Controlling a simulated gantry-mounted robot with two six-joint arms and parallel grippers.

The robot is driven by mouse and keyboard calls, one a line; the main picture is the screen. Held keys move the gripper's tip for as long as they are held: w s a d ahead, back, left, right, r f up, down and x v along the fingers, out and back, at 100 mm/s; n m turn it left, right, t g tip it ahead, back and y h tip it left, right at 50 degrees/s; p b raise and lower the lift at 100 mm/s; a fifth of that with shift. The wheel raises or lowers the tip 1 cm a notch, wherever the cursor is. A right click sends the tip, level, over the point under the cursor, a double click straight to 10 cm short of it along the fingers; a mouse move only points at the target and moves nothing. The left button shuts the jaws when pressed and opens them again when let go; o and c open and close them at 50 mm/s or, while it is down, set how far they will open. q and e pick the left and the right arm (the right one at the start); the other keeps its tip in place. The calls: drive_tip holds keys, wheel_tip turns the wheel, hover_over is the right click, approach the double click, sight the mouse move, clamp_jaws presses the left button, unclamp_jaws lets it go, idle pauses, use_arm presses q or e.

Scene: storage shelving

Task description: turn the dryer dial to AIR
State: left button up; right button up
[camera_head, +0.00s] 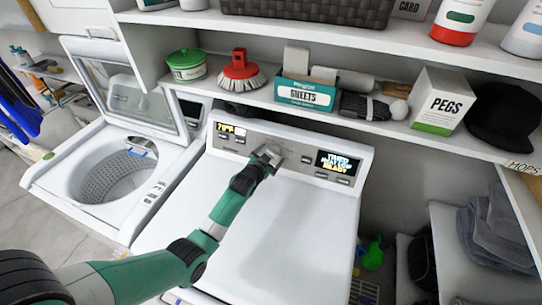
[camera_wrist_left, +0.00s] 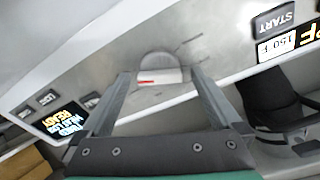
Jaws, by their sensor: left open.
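The dryer (camera_head: 275,215) is white with a grey control panel along its back. Its dial (camera_wrist_left: 160,68) is a grey round knob with a pale front and a short red mark, near the panel's middle in the left wrist view. My left gripper (camera_head: 268,155) is at the panel and largely covers the dial in the head view. In the left wrist view its open fingers (camera_wrist_left: 162,76) reach to either side of the dial; I cannot tell whether they touch it. The labels around the dial are too blurred to read. My right gripper is not in view.
A display (camera_head: 338,162) reading READY is right of the dial in the head view; a temperature display (camera_head: 231,129) is left. An open washer (camera_head: 75,180) stands left.

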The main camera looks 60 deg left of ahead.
use_arm(q)
drive_tip(key=c, duration=1.4)
drive_tip(key=shift+o, duration=0.2)
drive_tip(key=shift+f, duration=0.1)
drive_tip(key=n+b, duration=0.2)
drive_tip(key=n, duration=0.1)
drive_tip(key=shift+f+n+b, duration=0.1)
drive_tip(key=shift+n+b, duration=0.2)
drive_tip(key=shift+b, duration=0.05)
drive_tip(key=n+b, duration=0.3)
drive_tip(key=n, duration=0.2)
drive_tip(key=shift+n+y, duration=0.3)
drive_tip(key=shift+n, duration=0.1)
drive_tip(key=n+b, duration=0.2)
drive_tip(key=n, duration=0.2)
drive_tip(key=shift+n+g, duration=0.3)
drive_tip(key=shift+g, duration=0.1)
drive_tip(key=n+b, duration=0.1)
drive_tip(key=n, duration=0.3)
drive_tip(key=shift+b, duration=0.35)
drive_tip(key=shift+n, duration=0.3)
drive_tip(key=shift+g, duration=0.3)
